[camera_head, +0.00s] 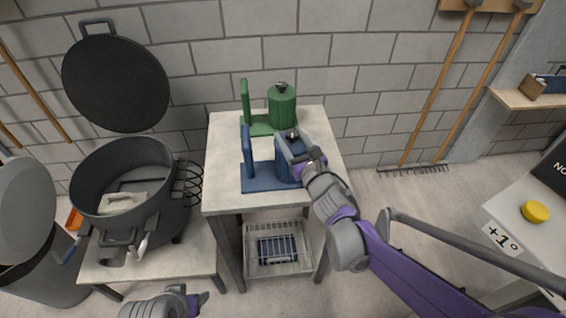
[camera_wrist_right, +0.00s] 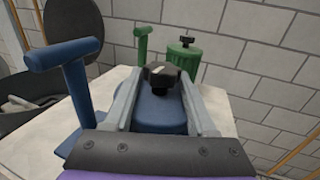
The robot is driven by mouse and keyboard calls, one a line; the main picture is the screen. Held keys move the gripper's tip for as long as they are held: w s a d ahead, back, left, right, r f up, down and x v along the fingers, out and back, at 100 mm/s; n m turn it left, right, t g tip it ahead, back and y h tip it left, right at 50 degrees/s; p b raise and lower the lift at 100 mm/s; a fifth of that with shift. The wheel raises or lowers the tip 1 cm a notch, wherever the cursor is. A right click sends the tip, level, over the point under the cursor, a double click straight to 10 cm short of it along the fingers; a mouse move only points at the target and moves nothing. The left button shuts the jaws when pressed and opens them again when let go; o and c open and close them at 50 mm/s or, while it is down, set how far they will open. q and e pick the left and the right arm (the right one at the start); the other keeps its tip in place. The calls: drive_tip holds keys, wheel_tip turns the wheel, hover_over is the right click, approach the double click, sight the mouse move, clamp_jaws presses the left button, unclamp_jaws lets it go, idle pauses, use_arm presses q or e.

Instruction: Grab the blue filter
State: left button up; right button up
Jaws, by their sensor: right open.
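The blue filter (camera_head: 285,174) is a blue cylinder with a black knob. It stands at the right end of a flat blue base (camera_head: 258,180) with an upright blue handle (camera_head: 247,150) at its left, on the small table (camera_head: 224,190). It also shows in the right wrist view (camera_wrist_right: 160,110). My right gripper (camera_head: 291,143) is over the cylinder and partly hides it in the head view. Its open fingers (camera_wrist_right: 158,84) lie on either side of the cylinder and knob; I cannot tell whether they touch.
A matching green cylinder (camera_head: 282,108) on a green base stands just behind. A large dark pot (camera_head: 128,210) stands on a low table at left. A wire basket (camera_head: 277,262) sits below the table. Rakes lean on the right wall.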

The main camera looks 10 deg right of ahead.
drive_tip(key=shift+x, duration=1.15)
clamp_jaws()
idle(0.5)
